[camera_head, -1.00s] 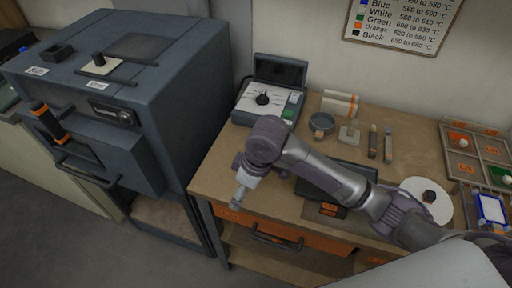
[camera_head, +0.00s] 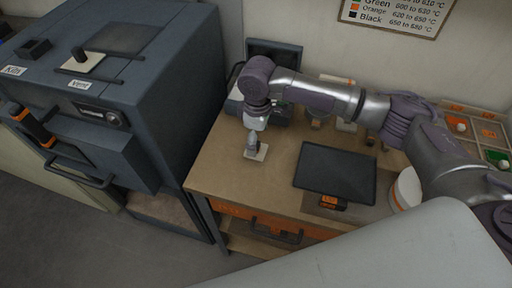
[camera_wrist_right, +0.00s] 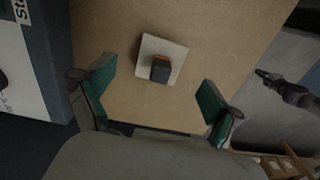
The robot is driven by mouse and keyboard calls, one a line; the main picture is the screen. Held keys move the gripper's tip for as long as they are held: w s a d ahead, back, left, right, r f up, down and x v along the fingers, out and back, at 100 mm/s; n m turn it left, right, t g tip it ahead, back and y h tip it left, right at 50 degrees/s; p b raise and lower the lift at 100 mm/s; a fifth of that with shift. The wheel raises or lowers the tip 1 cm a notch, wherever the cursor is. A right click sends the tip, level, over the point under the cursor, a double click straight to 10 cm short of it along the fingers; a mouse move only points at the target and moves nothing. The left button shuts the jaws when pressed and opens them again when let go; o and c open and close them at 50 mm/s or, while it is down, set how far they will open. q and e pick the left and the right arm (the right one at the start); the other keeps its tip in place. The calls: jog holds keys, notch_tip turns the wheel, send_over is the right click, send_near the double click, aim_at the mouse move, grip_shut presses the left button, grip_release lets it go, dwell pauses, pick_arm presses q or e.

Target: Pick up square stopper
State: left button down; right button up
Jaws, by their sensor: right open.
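The square stopper is a pale square plate with a dark, orange-topped knob. It lies on the wooden table near its left side. In the wrist view the plate (camera_wrist_right: 176,53) and knob (camera_wrist_right: 160,68) show clearly; in the head view only part of the plate (camera_head: 262,154) shows beneath my right gripper (camera_head: 252,144). In the wrist view my right gripper (camera_wrist_right: 155,98) is open, its green-padded fingers wide apart and empty, with the stopper beyond them, between the finger lines. My left gripper is not in view.
The dark kiln (camera_head: 150,90) stands left of the table; a similar plate with a dark knob (camera_head: 82,62) sits on its top. A device with a raised lid (camera_head: 275,50) is behind my right gripper. A black flat panel (camera_head: 336,173) lies to the right. The table's front left is clear.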

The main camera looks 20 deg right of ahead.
jog(key=shift+a+f+p, duration=0.15)
jog(key=shift+f+p, duration=0.85)
jog(key=shift+f, duration=1.95)
jog(key=c, duration=1.3)
jog(key=shift+r, duration=0.15)
jog(key=shift+r, duration=0.25)
jog(key=r+b, duration=0.1)
jog(key=r, duration=0.1)
jog(key=s+r, duration=0.1)
jog(key=shift+r+b, duration=0.35)
jog(key=s+d+r+p, duration=0.3)
jog(key=s+r, duration=0.6)
jog(key=s, duration=0.1)
jog(key=shift+d+r, duration=0.25)
jog(key=shift+r, duration=0.05)
